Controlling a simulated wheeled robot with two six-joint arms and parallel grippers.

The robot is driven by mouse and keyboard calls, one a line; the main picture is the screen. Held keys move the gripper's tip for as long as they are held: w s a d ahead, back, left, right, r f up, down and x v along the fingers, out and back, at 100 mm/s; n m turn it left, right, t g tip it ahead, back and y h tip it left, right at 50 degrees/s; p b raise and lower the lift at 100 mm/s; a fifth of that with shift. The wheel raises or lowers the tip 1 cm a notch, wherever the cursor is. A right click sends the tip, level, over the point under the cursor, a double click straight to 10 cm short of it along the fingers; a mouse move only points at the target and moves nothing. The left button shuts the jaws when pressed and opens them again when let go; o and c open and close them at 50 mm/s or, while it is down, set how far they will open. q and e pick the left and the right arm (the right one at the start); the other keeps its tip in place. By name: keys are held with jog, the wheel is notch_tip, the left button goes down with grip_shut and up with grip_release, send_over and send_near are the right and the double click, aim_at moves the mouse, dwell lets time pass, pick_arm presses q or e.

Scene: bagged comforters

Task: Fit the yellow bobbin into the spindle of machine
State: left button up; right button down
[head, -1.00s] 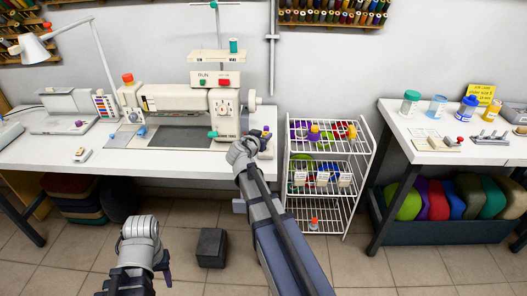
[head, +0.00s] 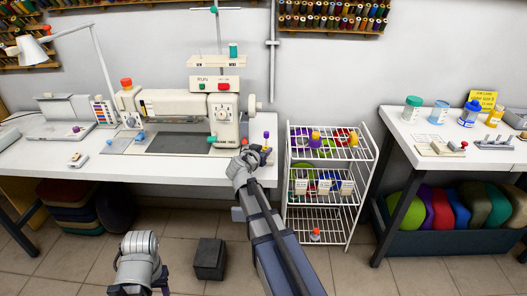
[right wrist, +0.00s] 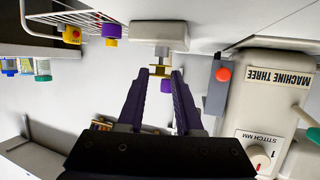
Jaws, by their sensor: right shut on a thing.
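My right gripper (head: 258,151) is at the right end of the sewing table, by the machine (head: 222,112). In the right wrist view its purple fingers (right wrist: 158,82) are shut on the yellow bobbin (right wrist: 158,71), held at the fingertips. The machine (right wrist: 268,105), labelled MACHINE THREE, stands to the right there. My left gripper (head: 158,283) is low at the bottom of the head view; its fingers are mostly hidden.
A grey box with a red button (right wrist: 223,74) stands beside the white block. A wire cart (head: 289,178) with colored items stands right of my right arm. A second table (head: 400,128) is at the far right. A dark block (head: 210,259) lies on the floor.

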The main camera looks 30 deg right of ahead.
jog(key=shift+f+b, duration=0.3)
jog(key=shift+f, duration=0.1)
jog(key=c, duration=0.6)
grip_release()
jog(key=shift+r, duration=0.1)
